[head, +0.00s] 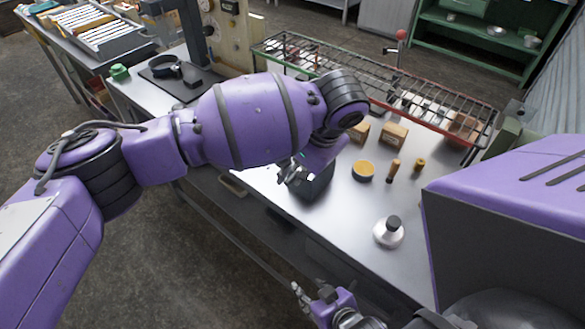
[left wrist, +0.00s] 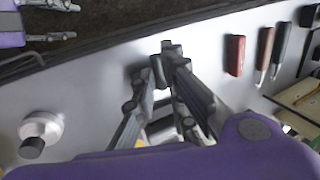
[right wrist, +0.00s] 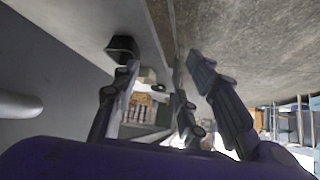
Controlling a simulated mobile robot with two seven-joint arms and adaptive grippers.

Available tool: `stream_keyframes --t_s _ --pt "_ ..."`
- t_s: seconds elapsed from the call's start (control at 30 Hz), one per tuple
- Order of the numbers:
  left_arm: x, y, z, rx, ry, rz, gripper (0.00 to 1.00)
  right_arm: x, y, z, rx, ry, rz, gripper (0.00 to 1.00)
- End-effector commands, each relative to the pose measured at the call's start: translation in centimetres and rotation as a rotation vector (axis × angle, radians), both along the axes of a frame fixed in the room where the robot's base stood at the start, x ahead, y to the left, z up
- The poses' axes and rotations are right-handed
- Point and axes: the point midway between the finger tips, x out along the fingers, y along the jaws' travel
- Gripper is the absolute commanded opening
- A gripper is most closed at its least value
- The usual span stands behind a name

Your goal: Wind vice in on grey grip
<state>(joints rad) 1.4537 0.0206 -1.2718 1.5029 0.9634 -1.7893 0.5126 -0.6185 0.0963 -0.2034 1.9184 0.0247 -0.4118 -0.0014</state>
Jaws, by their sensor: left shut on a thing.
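A dark grey block-like body (head: 318,188), seemingly the vice, sits at the front edge of the steel bench, partly covered by my left arm. My left gripper (head: 290,172) is at its left side. In the left wrist view its fingers (left wrist: 168,58) close together on a small grey part, seemingly the grey grip; the fingers hide most of it. My right gripper (head: 312,296) is lower, off the bench front, apart from the vice. In the right wrist view its fingers (right wrist: 160,75) are spread and empty, and a dark block (right wrist: 122,48) shows beyond them.
A yellow-topped tin (head: 362,170), wooden-handled pieces (head: 393,170) and small boxes (head: 393,135) stand behind. A wire rack (head: 440,95) runs along the back. The bench front between vice and bottle is clear.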

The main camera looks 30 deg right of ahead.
Motion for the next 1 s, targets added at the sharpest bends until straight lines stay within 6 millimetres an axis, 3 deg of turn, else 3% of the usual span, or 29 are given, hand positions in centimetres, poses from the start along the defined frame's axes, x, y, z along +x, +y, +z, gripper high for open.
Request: stream_keyframes --t_s 0.5,1.0 --pt "-2.2 -0.9 -1.0 0.13 -0.313 -0.003 0.0 0.0 0.1 0.0 0.001 -0.001 0.001 0.4" --pt "-2.5 -1.0 -1.3 0.16 -0.386 -0.001 0.0 0.0 0.1 0.0 0.001 -0.001 0.001 0.4"
